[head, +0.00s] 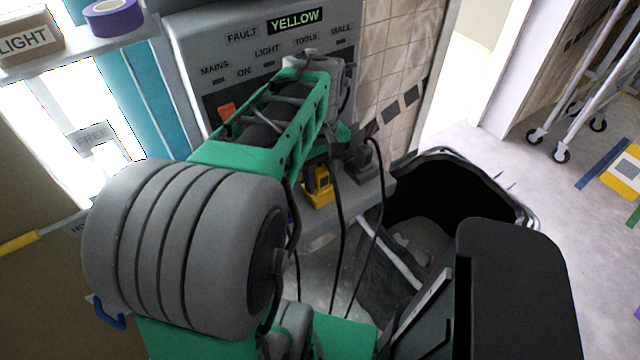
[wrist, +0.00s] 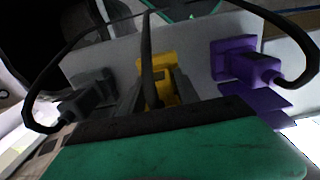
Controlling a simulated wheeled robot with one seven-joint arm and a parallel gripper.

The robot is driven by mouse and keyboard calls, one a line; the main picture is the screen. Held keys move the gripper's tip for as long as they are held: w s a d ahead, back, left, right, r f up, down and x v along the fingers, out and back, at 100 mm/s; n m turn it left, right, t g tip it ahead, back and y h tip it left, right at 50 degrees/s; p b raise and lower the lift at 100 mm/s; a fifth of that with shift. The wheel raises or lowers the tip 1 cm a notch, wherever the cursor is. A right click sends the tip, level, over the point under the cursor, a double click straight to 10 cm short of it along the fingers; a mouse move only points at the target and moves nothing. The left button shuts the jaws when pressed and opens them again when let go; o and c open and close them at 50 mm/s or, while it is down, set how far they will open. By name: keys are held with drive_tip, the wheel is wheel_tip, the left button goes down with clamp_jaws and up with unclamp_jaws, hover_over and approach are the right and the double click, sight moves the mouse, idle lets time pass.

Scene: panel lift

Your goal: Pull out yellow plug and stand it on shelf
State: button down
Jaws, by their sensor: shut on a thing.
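The yellow plug (wrist: 168,92) is between the fingers of my gripper (wrist: 158,88) in the wrist view. My gripper is shut on it, and a dark cord crosses in front of it. In the head view the yellow plug (head: 319,180) is at its yellow socket plate (head: 318,200) on the grey ledge (head: 375,192), partly behind my arm. I cannot tell whether its pins are fully seated. The panel's display (head: 295,21) reads YELLOW. A white shelf (head: 70,52) at the upper left holds a LIGHT box (head: 28,42) and a purple tape roll (head: 112,17).
A purple plug (wrist: 262,70) and a grey plug (wrist: 88,92) flank the yellow one, close to my fingers. Black cords (head: 340,240) hang below the ledge. A black bin (head: 440,165) stands to the right. A wheeled frame (head: 590,90) is farther right.

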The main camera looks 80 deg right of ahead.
drive_tip(key=shift+r, duration=0.15)
idle(0.3)
drive_tip(key=shift+r+p, duration=2.35)
drive_tip(key=shift+r, duration=0.55)
